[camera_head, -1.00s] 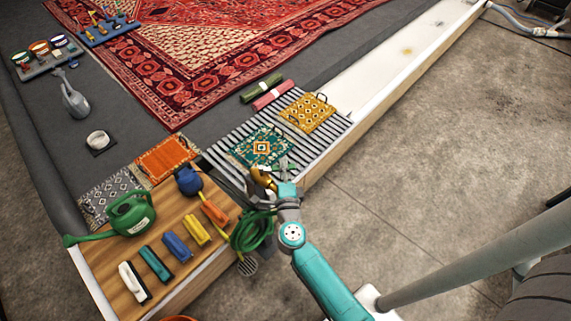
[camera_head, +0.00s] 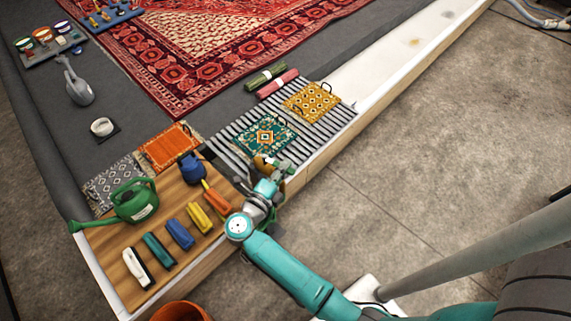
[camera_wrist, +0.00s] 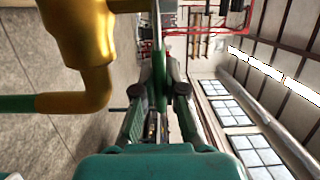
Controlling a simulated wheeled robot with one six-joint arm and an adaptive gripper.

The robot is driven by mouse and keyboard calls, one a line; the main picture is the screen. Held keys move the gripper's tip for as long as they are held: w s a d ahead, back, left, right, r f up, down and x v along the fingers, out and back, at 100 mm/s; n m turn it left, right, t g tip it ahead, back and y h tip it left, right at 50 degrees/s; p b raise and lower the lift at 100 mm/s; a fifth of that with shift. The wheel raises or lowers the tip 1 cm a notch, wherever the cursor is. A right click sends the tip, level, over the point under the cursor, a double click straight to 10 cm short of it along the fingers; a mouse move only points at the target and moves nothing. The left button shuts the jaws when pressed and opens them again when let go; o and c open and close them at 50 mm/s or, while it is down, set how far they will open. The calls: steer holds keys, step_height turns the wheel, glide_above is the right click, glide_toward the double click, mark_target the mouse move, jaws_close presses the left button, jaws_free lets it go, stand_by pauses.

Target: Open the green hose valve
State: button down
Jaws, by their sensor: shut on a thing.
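The brass valve body (camera_wrist: 85,50) fills the upper left of the wrist view, with a green hose (camera_wrist: 18,104) joined to its elbow. In the head view the brass valve (camera_head: 264,161) shows at the pit edge, partly covered by my gripper (camera_head: 272,174). In the wrist view my gripper (camera_wrist: 159,90) is shut on a thin upright plate, seemingly the valve lever (camera_wrist: 157,30), seen edge-on beside the brass body. How far the lever is turned cannot be told.
A wooden board (camera_head: 118,262) at the left holds a green watering can (camera_head: 135,203), a blue jug (camera_head: 193,168) and several brushes. A slatted grate (camera_head: 295,152) with a green mat (camera_head: 264,136) lies behind the valve.

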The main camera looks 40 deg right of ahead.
steer(key=shift+a+m+g, duration=0.25)
steer(key=shift+m+g, duration=0.05)
steer(key=shift+g, duration=0.1)
steer(key=c, duration=1.2)
jaws_free()
steer(key=shift+s, duration=0.1)
steer(key=v, duration=1.2)
steer(key=shift+f, duration=0.15)
